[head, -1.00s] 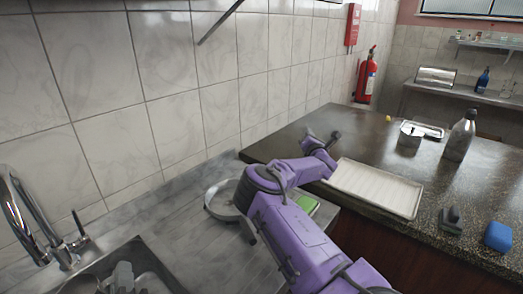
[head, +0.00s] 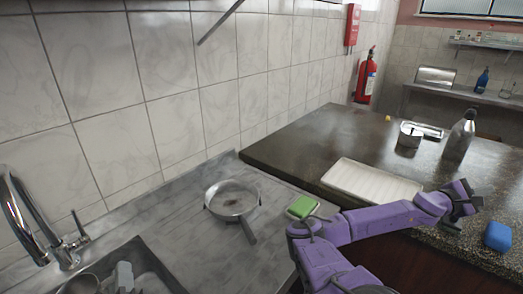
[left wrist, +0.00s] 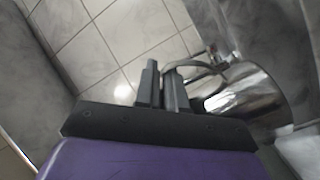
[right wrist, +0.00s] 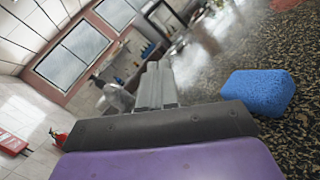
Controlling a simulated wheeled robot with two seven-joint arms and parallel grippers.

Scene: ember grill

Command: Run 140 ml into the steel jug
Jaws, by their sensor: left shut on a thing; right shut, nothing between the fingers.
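In the left wrist view, my left gripper (left wrist: 163,85) is shut on the handle of a shiny steel jug (left wrist: 250,95), whose body is to the right of the fingers. The jug's inside and any water level do not show. Neither that jug nor my left gripper can be made out in the head view. A chrome tap (head: 20,205) with a lever (head: 79,224) stands at the left over the sink (head: 150,255). My right gripper (head: 470,198) is shut and empty above the dark counter; it also shows in the right wrist view (right wrist: 157,75).
A pan (head: 232,197) and a green-topped sponge (head: 302,207) are on the grey worktop. A white ribbed tray (head: 370,182), a metal tin (head: 410,135), a grey bottle (head: 459,137) and a blue sponge (head: 498,236) are on the dark counter. The sink holds greyish items (head: 124,276).

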